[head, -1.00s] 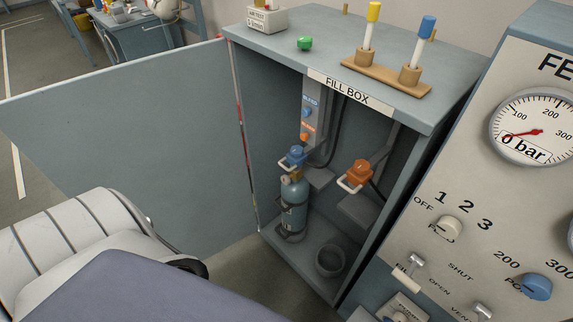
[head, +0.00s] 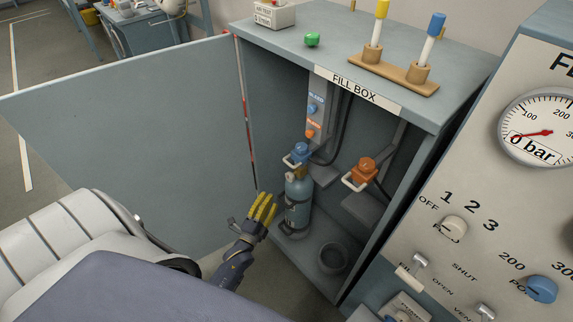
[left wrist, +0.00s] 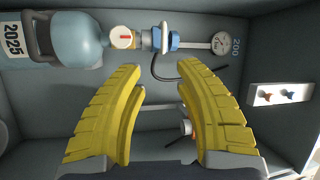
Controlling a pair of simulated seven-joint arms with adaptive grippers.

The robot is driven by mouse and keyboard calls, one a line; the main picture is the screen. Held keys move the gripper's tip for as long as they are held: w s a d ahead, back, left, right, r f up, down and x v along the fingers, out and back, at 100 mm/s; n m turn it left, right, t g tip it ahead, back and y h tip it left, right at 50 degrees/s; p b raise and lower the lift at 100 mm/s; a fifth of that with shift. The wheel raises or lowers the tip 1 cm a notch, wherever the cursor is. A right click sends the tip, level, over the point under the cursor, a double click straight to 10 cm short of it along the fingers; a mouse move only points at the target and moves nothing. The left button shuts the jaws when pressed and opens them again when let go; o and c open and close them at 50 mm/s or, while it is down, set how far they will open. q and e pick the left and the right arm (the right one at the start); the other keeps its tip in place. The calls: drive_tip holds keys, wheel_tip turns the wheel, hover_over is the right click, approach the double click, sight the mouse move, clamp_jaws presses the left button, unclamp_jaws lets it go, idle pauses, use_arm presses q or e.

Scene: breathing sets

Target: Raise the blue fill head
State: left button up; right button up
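The blue fill head (head: 299,152) with its white loop handle sits at the top of the blue-grey cylinder (head: 298,200) inside the open fill box. In the left wrist view the cylinder (left wrist: 75,35) lies sideways in the picture, with its valve and the blue fill head (left wrist: 172,40) to its right. My left gripper (head: 266,203) has yellow fingers and is in front of the box opening, left of the cylinder and lower than the fill head. Its fingers (left wrist: 160,70) are apart with nothing between them. My right gripper does not show.
An orange fill head (head: 366,168) hangs right of the cylinder. A dark round cup (head: 333,258) is on the box floor. The open door (head: 130,115) stands to the left. The control panel (head: 480,190) with a gauge is on the right.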

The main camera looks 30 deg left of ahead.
use_arm(q)
drive_tip(key=m, duration=0.1)
approach(288, 163)
drive_tip(key=x, duration=1)
drive_tip(key=shift+f, duration=0.35)
clamp_jaws()
idle(0.4)
